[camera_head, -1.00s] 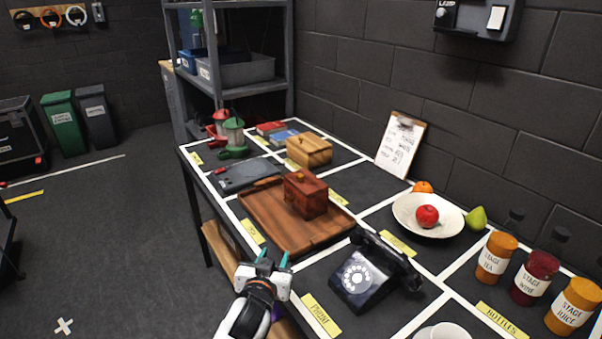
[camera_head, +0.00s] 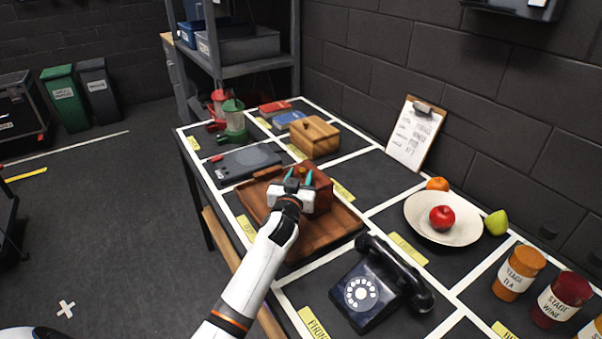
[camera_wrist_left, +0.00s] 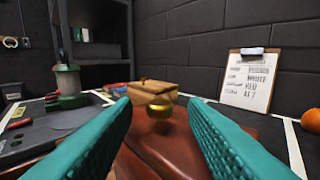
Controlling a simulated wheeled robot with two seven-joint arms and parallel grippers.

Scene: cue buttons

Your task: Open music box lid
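The music box is a dark red-brown wooden box (camera_head: 321,187) on a brown wooden tray (camera_head: 335,232) in the head view. My left gripper (camera_head: 299,178) is in front of the box and hides part of it. In the left wrist view, the two teal fingers of my left gripper (camera_wrist_left: 162,125) are apart, with a round gold knob (camera_wrist_left: 160,110) on the box's reddish top (camera_wrist_left: 165,150) between them. The fingers do not visibly touch the knob. The lid looks closed. My right gripper is not in view.
A lighter wooden box (camera_head: 316,138) stands behind the tray, with a dark tablet-like slab (camera_head: 247,162) to the left. A black rotary phone (camera_head: 375,285) is in front right, and a plate (camera_head: 418,216) with a red apple (camera_head: 442,217) is to the right.

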